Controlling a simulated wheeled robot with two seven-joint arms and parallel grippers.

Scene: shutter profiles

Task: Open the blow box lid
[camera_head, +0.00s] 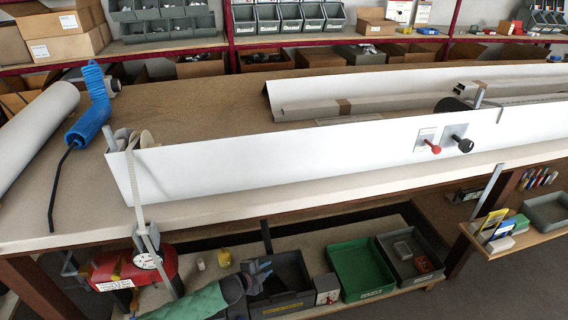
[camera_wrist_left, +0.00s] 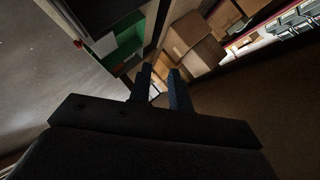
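A long white box-like housing (camera_head: 300,152), which may be the blow box, lies along the front of the workbench. A red knob (camera_head: 433,148) and a black knob (camera_head: 464,144) sit on its front face. I cannot make out which part is its lid. My left gripper (camera_head: 262,268) is low in front of the bench, over the dark bin on the lower shelf and well apart from the housing. In the left wrist view its two fingers (camera_wrist_left: 160,80) are spread with nothing between them. My right gripper is not in view.
A blue coiled hose (camera_head: 92,105) with a black nozzle lies on the bench (camera_head: 225,85) at left. A green bin (camera_head: 360,268) and grey bins stand on the lower shelf.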

